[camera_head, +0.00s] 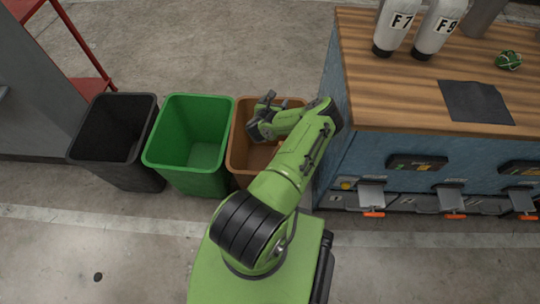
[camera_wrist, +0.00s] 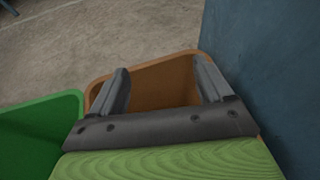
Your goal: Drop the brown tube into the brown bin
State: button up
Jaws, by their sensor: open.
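The brown bin (camera_head: 239,155) stands between the green bin and the workbench. My arm hides part of its inside. My gripper (camera_head: 259,113) is over the bin's opening. In the wrist view my gripper (camera_wrist: 161,76) has its two fingers spread apart with nothing between them. Behind them shows the brown inner wall of the brown bin (camera_wrist: 155,84). I see no brown tube in the gripper or in the visible part of the bin; the bin's floor is mostly hidden.
The green bin (camera_head: 160,157) and a black bin (camera_head: 85,148) stand to the left. The workbench (camera_head: 410,90) is close on the right, bearing two white bottles (camera_head: 397,25), a dark mat (camera_head: 476,103) and a green ball-like item (camera_head: 508,60). A red rack is at upper left.

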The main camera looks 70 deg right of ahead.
jog(key=shift+a, duration=0.1)
jog(key=p+v, duration=0.4)
jog(key=v, duration=1.1)
jog(key=shift+a+r, duration=0.25)
